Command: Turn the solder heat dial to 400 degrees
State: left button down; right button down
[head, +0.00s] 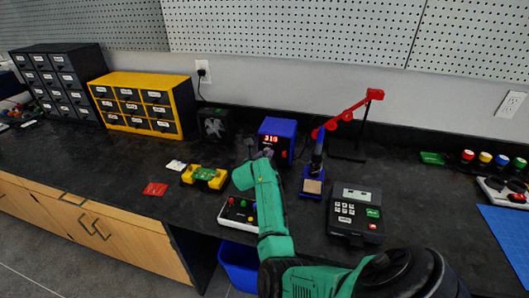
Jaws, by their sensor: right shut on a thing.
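The blue solder station (281,127) stands against the back of the black workbench, its red digits reading about 310, though small. My right gripper (259,152) reaches up from the bottom of the head view to the front of the station. It is shut on the heat dial, which the fingers mostly hide. My left gripper is not in view.
A blue soldering iron stand (313,183) and a red jointed arm (345,116) are right of the station. A keypad box (355,214), a white button box (236,213) and a yellow circuit-board holder (205,177) lie around my arm. A black fan box (213,126) stands left.

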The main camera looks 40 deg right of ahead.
jog(key=shift+d+m, duration=0.1)
jog(key=shift+m, duration=0.3)
jog(key=c, duration=0.5)
grip_release()
jog(key=shift+f, duration=0.1)
jog(key=shift+c, duration=0.2)
